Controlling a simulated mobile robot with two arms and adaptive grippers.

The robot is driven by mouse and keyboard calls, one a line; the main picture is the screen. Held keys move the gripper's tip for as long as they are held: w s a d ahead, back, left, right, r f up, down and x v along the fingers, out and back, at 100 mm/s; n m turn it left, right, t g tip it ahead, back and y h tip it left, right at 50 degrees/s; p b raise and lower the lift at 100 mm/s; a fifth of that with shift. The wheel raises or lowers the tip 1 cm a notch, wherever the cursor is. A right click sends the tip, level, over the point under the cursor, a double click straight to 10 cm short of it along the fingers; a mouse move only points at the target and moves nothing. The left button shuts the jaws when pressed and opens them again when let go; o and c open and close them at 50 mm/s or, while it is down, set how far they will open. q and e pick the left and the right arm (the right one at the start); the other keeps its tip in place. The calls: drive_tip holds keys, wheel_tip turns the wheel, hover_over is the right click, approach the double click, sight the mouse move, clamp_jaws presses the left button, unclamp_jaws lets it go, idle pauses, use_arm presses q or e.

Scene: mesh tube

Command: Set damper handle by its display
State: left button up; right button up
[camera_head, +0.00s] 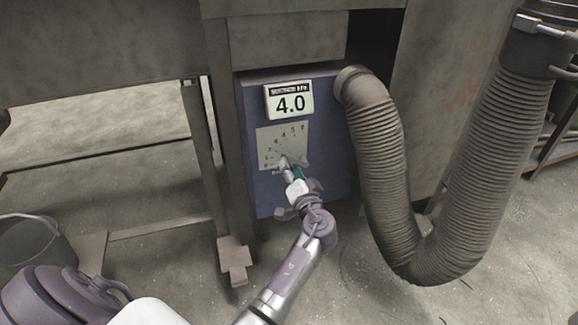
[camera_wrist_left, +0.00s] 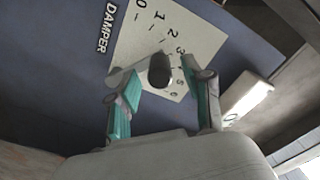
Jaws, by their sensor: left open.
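The blue damper box (camera_head: 262,190) stands under the bench frame. Its display (camera_head: 289,102) reads 4.0. Below it is a pale scale plate (camera_head: 268,134) with printed numbers, also seen in the left wrist view (camera_wrist_left: 200,38) beside the word DAMPER. The damper handle shows as a dark rounded knob (camera_wrist_left: 159,69) over the plate in the left wrist view; its pointing direction is unclear. My left gripper (camera_head: 287,167) is at the plate and mostly hides the handle in the head view. Its teal-padded fingers (camera_wrist_left: 157,82) are open, one either side of the knob; contact is unclear. My right gripper is not in view.
A thick ribbed hose (camera_head: 375,150) leaves the box's upper right, loops down to the floor and rises at the right. A bench leg (camera_head: 222,150) stands just left of the box. A bucket (camera_head: 30,243) sits at the far left. Some floor in front is clear.

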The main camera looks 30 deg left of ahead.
use_arm(q)
drive_tip(key=v, duration=0.5)
drive_tip(key=shift+s+d, duration=0.15)
drive_tip(key=shift+d, duration=0.05)
idle(2.2)
